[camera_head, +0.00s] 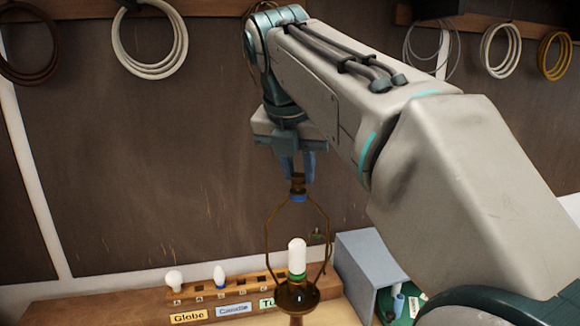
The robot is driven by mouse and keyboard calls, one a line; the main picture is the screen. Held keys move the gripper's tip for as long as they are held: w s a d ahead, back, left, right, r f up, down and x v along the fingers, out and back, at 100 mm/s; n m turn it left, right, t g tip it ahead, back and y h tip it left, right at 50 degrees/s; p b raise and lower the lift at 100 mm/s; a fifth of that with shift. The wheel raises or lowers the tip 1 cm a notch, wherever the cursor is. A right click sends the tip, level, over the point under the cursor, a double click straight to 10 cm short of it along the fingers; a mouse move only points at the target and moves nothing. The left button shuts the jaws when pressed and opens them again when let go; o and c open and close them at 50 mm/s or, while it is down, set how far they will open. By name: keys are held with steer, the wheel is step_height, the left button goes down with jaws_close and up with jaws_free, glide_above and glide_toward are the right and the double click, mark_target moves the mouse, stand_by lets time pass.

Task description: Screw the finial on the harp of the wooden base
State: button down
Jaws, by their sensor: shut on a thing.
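The harp (329,232), a thin brass-coloured loop, stands upright around a white tube bulb (297,255) with a green band. Below the bulb is a dark brass cup (296,297) on the wooden base (296,319), which is mostly cut off by the lower picture edge. My gripper (298,172) points down directly over the top of the harp. It is shut on a small dark brass finial (298,184), partly hidden by the fingers. A blue band (298,198) sits at the harp's top, just under the finial. I cannot tell whether finial and harp touch.
A wooden bulb rack (140,303) stands behind left, with a globe bulb (174,280), a candle bulb (219,276) and labels. A grey-blue box (370,262) stands close right of the harp. Cable coils (150,40) hang on the back wall. My arm covers much of the right side.

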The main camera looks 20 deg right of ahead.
steer(key=m+g+h, duration=0.1)
steer(key=m, duration=0.3)
stand_by(0.3)
steer(key=shift+m+g+h, duration=0.3)
steer(key=shift+m+g, duration=0.1)
steer(key=shift+m, duration=0.7)
steer(key=m+g, duration=0.2)
steer(key=m, duration=0.4)
steer(key=c, duration=1.2)
jaws_free()
steer(key=shift+o, duration=0.2)
